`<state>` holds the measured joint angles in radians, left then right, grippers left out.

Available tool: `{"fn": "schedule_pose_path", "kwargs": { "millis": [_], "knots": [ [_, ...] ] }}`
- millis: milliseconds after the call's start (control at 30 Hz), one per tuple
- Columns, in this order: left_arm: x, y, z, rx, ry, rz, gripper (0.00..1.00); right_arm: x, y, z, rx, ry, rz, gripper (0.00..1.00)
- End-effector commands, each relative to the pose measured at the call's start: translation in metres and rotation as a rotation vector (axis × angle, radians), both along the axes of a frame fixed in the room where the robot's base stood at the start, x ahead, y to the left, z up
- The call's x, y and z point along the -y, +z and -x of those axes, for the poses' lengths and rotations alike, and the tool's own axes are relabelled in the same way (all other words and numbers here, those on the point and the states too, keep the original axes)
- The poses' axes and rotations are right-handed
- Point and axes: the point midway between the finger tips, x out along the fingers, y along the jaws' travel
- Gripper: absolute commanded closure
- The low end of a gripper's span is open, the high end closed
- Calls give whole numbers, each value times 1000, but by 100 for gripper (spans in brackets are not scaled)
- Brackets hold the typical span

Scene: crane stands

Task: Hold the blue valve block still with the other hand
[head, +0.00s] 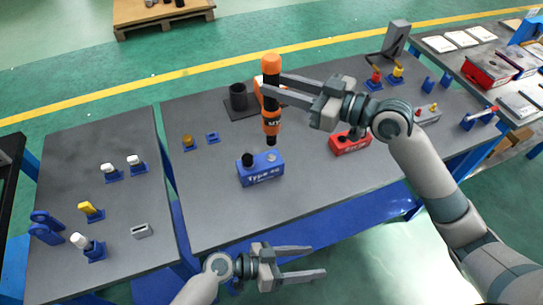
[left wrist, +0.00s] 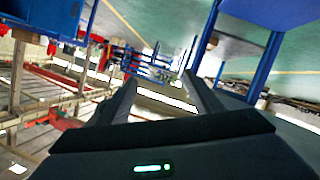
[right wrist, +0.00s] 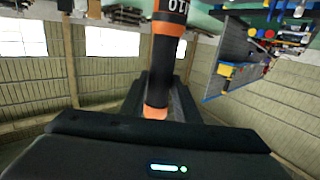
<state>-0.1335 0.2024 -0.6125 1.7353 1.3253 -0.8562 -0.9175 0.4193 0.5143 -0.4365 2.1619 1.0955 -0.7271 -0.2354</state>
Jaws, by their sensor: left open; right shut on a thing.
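The blue valve block (head: 261,178), with white lettering on its front, stands on the grey table. It has a black knob on its left top and a small grey fitting on its right top. My right gripper (head: 272,88) is shut on an orange and black power tool (head: 271,125), held upright. The tool's tip is just above the fitting; I cannot tell if they touch. The tool also shows in the right wrist view (right wrist: 163,60). My left gripper (head: 318,262) is open and empty in front of the table's edge, well short of the block.
A red block (head: 349,143) stands right of the blue one. A black cup holder (head: 239,99) is behind it. Small blue stands (head: 212,137) are to the left. A side table (head: 95,205) holds several fittings. The table is clear in front of the blue block.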

Motion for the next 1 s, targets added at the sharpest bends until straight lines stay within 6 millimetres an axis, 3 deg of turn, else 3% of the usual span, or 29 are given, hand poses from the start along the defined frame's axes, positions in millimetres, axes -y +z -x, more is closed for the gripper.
{"fn": "schedule_pose_path", "kwargs": {
  "millis": [33,333,633,667,1000],
  "knots": [
    [6,18,5,22,-28,34,41,0,3,0,5,-1,-4,100],
    [27,114,44,143,-203,234,41,0,3,0,5,-1,-4,100],
    [23,197,86,265,-370,411,41,0,3,0,5,-1,-4,100],
    [16,200,83,284,-391,405,41,0,3,0,5,-1,-4,100],
    [-45,152,1,277,-387,147,41,0,3,0,5,-1,-4,100]
  ]
}}
